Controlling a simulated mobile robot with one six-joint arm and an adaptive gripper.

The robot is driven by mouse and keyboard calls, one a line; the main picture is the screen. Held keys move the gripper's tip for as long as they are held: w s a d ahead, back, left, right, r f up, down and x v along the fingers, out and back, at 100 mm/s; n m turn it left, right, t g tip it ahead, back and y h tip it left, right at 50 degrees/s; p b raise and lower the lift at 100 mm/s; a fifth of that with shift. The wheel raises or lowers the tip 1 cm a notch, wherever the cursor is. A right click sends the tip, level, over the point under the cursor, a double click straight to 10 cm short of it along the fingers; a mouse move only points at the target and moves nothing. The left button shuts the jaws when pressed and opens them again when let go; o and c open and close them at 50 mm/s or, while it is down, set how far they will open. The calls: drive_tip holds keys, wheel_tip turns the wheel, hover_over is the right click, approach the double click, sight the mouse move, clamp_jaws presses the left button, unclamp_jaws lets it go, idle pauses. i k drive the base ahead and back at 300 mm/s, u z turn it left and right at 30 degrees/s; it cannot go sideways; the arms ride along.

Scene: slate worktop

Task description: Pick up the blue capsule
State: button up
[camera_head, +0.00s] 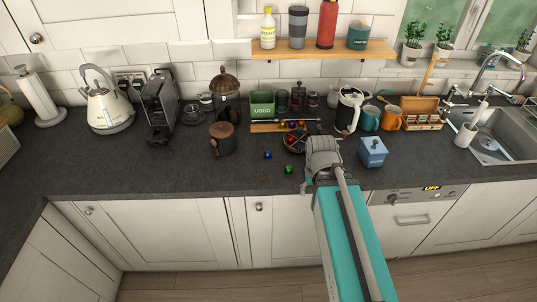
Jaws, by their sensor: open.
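A small blue capsule (267,155) lies on the slate worktop (180,175), left of my arm and in front of a dark bowl. A green capsule (289,169) lies to its right and nearer the front edge. My gripper (309,179) is at the end of my arm, to the right of both capsules. It is open and apart from the blue capsule. Its fingers are small in the view and partly hidden by my wrist.
The bowl (293,144) holds several coloured capsules. The front left worktop is clear.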

sight(267, 156)
drive_tip(key=u, duration=0.25)
drive_tip(key=k, duration=0.75)
drive_tip(key=u, duration=0.6)
drive_tip(key=k, duration=0.6)
drive_tip(key=u, duration=0.35)
drive_tip(key=i, duration=1.4)
drive_tip(key=z, duration=0.65)
